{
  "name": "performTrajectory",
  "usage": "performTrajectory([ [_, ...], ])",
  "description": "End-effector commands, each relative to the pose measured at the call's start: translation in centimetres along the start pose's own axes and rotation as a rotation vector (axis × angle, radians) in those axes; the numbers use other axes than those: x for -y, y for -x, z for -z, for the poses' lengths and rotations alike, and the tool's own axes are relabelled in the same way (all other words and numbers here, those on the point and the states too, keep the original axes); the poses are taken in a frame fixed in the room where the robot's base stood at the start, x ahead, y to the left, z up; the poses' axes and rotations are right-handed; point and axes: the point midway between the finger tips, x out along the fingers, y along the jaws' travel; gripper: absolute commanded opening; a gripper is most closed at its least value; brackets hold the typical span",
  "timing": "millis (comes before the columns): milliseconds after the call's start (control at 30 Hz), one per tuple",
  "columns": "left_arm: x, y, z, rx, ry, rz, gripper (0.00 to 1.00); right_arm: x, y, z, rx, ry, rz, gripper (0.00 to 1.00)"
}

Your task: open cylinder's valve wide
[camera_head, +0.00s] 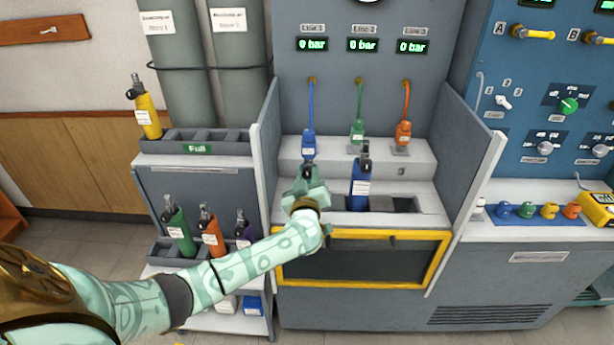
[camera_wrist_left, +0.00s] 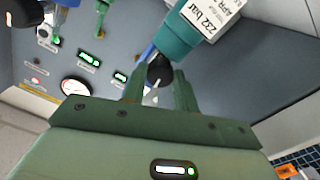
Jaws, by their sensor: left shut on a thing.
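A blue cylinder (camera_head: 360,188) with a white label stands upright in the bench bay, its dark valve (camera_head: 365,152) on top. My left gripper (camera_head: 308,183) is left of it, just below the labelled blue connector (camera_head: 308,145). In the left wrist view, the gripper's fingers (camera_wrist_left: 160,85) are shut around a black knob (camera_wrist_left: 160,70) at the end of a teal-looking part (camera_wrist_left: 182,38) labelled "232 bar". I cannot tell how far the knob is turned. My right gripper is out of view.
A green connector (camera_head: 357,131) and an orange connector (camera_head: 403,132) hang at the back. The displays read 0 bar. A bay side wall (camera_head: 470,150) rises at right. Left, a rack (camera_head: 165,145) holds a yellow cylinder (camera_head: 148,112); green and orange cylinders stand below.

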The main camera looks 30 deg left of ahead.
Motion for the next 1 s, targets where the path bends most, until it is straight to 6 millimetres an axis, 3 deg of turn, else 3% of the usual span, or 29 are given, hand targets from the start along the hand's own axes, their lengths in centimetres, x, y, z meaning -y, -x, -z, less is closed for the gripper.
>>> performTrajectory([
  [400,0.0,0.1,-0.1,0.003,0.387,0.003,0.06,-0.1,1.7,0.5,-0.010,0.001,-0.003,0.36],
  [1000,0.2,0.1,-0.2,0.001,0.957,0.004,0.06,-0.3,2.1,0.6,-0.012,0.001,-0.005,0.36],
])
